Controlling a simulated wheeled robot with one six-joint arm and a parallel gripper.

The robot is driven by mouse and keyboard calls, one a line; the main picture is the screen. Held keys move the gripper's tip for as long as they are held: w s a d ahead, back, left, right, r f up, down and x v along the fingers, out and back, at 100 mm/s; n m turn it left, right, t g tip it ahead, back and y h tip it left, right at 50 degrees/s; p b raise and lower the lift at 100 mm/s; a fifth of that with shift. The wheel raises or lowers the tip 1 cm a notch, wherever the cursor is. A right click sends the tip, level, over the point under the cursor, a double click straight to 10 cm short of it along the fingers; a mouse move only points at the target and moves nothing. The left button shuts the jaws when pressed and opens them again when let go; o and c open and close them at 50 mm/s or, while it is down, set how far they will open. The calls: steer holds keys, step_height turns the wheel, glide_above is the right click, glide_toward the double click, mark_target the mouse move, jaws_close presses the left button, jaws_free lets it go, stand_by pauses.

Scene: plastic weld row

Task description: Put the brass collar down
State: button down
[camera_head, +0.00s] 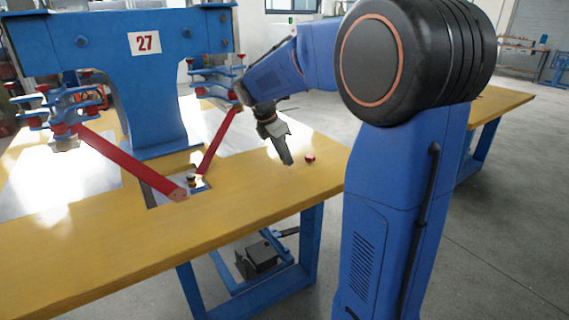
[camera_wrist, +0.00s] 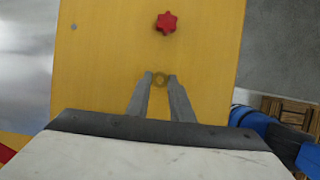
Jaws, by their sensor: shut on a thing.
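The brass collar (camera_wrist: 160,79) is a small ring, close in colour to the yellow table, and shows between the fingertips in the wrist view. My gripper (camera_wrist: 160,77) is shut on it. In the head view my gripper (camera_head: 288,160) points down over the right part of the yellow table (camera_head: 250,195). The collar cannot be made out there. I cannot tell how high the collar is above the table surface.
A red star-shaped knob (camera_wrist: 166,22) lies on the table just beyond the fingertips; it also shows in the head view (camera_head: 310,158). A blue machine (camera_head: 150,75) marked 27, with red arms (camera_head: 130,163), stands to the left. The table edge runs close on the right.

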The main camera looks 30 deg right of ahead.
mark_target(284, 162)
steer(key=shift+f, duration=1.4)
steer(key=shift+f, duration=0.15)
steer(key=c, duration=1.6)
jaws_free()
steer(key=shift+o, duration=0.2)
steer(key=v, duration=1.2)
steer(key=s+a+f+m+t+y, duration=0.1)
steer(key=s+a+f+m, duration=0.2)
steer(key=s+m, duration=0.3)
steer(key=s+a+f+m+t+y, duration=0.2)
steer(key=s+f+m, duration=0.3)
steer(key=s, duration=0.9)
steer(key=s+a+f+m+t+y, duration=0.1)
steer(key=s+a+f+m, duration=0.3)
steer(key=s+m, duration=0.3)
steer(key=s+a, duration=0.1)
steer(key=s, duration=0.2)
steer(key=shift+f+t+y, duration=0.3)
